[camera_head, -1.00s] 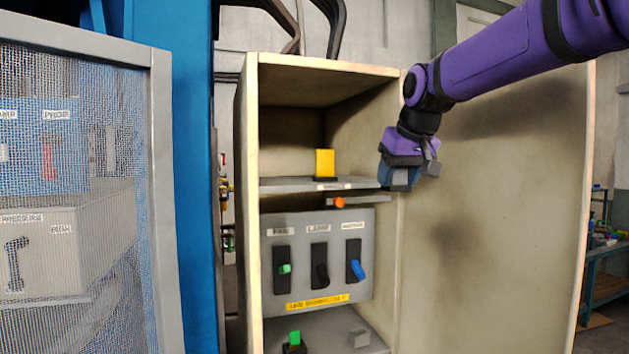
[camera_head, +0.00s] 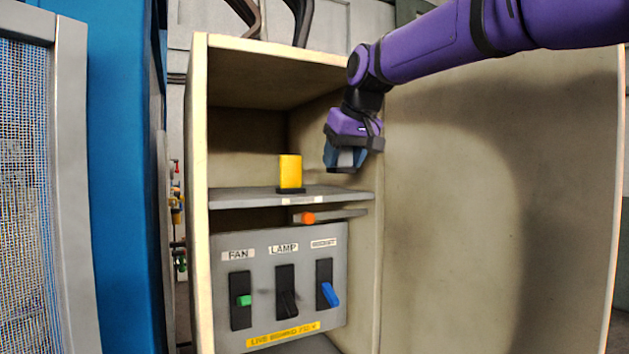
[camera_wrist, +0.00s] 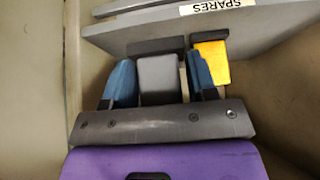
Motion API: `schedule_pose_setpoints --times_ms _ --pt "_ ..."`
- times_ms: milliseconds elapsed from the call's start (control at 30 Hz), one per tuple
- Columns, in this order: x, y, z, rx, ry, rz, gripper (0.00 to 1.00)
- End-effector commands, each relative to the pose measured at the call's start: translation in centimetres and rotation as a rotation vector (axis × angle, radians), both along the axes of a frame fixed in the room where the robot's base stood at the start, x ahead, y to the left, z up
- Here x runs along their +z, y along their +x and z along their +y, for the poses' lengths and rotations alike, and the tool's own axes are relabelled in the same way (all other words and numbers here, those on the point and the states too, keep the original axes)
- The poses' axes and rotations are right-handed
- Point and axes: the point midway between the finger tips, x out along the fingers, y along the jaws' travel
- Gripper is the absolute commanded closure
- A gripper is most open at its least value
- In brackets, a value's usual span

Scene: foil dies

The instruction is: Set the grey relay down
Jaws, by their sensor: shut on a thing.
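My gripper (camera_head: 345,158) is shut on the grey relay (camera_wrist: 160,78), which sits between its two blue fingers in the wrist view. In the head view the relay (camera_head: 347,158) is mostly hidden by the fingers. The gripper is in the cabinet's upper opening, a little above the right part of the shelf (camera_head: 245,199) marked SPARES. The shelf also shows at the top of the wrist view (camera_wrist: 150,30). Whether the relay's dark base touches it I cannot tell.
A yellow relay (camera_head: 290,171) stands upright on the shelf, left of my gripper. It is close beside the right finger in the wrist view (camera_wrist: 213,62). Below the shelf is a grey switch panel (camera_head: 260,267). The cabinet's open door (camera_head: 500,200) is at right.

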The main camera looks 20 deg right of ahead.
Motion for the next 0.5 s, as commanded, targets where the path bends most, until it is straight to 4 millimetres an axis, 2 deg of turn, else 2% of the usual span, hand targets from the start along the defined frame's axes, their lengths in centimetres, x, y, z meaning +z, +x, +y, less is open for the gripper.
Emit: schedule_pose_setpoints --times_ms 33,300,500 --pt "-0.2 1.3 0.0 0.000 0.001 0.002 0.72" --pt "-0.8 7.0 0.3 0.000 0.001 0.001 0.72" --pt "-0.9 9.7 0.4 -0.001 0.001 -0.001 0.72"
